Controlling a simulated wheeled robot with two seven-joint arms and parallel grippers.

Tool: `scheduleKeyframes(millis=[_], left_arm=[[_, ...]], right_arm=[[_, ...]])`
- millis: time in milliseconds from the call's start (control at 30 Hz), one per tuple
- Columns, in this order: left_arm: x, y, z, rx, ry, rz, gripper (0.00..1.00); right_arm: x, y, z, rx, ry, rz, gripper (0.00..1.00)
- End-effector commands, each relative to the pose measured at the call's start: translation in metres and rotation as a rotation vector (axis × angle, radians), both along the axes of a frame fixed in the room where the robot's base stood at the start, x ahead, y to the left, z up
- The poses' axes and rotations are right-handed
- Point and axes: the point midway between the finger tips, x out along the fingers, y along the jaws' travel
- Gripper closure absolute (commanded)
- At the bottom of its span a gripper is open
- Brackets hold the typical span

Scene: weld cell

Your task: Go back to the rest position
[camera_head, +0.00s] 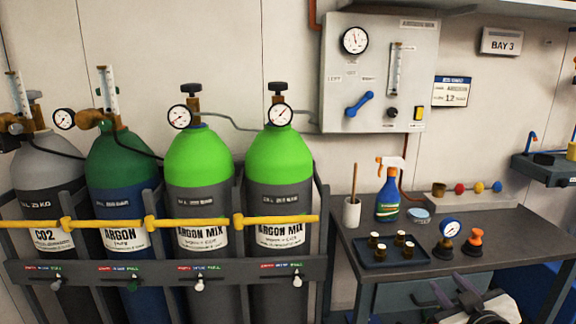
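My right gripper (452,286) shows at the bottom right, in front of the workbench's near edge. Its two dark fingers stand apart with nothing seen between them, and its white body is cut off by the lower picture edge. My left gripper is not in view. The grey workbench (500,232) carries a dark tray (375,259) with several small brass parts, a loose pressure gauge (449,229), an orange-topped part (475,240), a blue spray bottle (388,197) and a white cup with a stick (352,212).
Several gas cylinders, including a green-topped argon mix one (279,160), stand in a rack behind a yellow bar (190,221) at left. A grey gauge panel (376,90) hangs on the wall. A small shelf (545,172) juts in at right.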

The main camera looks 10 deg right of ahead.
Motion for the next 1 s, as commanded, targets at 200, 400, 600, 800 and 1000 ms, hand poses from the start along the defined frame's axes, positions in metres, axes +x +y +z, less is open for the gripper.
scheduleKeyframes(millis=[200,400,600,800,1000], left_arm=[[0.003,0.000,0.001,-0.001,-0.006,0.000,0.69],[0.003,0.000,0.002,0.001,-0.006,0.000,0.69],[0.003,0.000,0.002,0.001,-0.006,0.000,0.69],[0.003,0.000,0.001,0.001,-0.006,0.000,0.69],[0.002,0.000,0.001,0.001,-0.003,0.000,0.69]], right_arm=[[-0.086,0.048,-0.145,-0.003,0.266,0.171,0.69],[-0.169,0.082,-0.223,0.023,0.430,0.286,0.69],[-0.239,0.105,-0.268,0.054,0.542,0.361,0.69],[-0.274,0.141,-0.286,0.157,0.568,0.362,0.69],[-0.274,0.192,-0.287,0.331,0.530,0.284,0.69]])
